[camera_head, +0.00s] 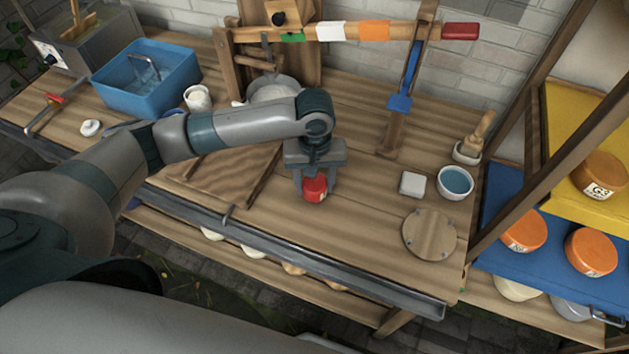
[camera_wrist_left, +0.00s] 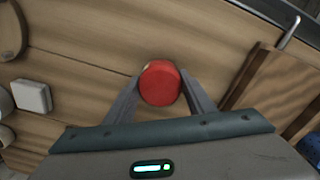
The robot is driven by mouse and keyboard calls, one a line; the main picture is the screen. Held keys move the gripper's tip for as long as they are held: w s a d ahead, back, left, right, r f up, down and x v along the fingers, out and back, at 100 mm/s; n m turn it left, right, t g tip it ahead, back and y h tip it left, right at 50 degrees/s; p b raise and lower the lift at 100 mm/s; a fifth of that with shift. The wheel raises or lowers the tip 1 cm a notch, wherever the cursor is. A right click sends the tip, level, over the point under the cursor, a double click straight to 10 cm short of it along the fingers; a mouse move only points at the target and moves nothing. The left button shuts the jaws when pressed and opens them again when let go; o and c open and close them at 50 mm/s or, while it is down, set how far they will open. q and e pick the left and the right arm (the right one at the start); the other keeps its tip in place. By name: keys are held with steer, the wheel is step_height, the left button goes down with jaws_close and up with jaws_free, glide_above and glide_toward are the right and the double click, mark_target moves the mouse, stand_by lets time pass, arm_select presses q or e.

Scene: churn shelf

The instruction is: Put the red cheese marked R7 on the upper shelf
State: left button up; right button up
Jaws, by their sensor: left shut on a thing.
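A small red cheese (camera_head: 315,189) is between the fingers of my left gripper (camera_head: 314,186), above or on the wooden bench; I cannot tell whether it touches the wood. The red cheese also shows in the left wrist view (camera_wrist_left: 160,83), with the gripper's fingers (camera_wrist_left: 160,92) closed against its sides. No R7 mark is readable. At the right stands a shelf unit with a yellow upper shelf (camera_head: 569,130) and a blue lower shelf (camera_head: 500,200). My right gripper is not in view.
Orange cheeses sit on the shelves, one marked G3 (camera_head: 600,176) on the yellow one. A round wooden board (camera_head: 430,234), a white block (camera_head: 412,184) and a blue-filled bowl (camera_head: 454,183) lie between gripper and shelf. A slanted post (camera_head: 535,195) stands before the shelves.

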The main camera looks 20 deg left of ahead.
mark_target(315, 183)
arm_select(q)
steer(key=o, duration=1.2)
steer(key=shift+f, duration=0.1)
steer(key=shift+c, duration=0.2)
steer(key=shift+r, duration=0.55)
step_height(315, 183, up, 11)
steer(key=b, duration=0.2)
steer(key=shift+o, duration=0.4)
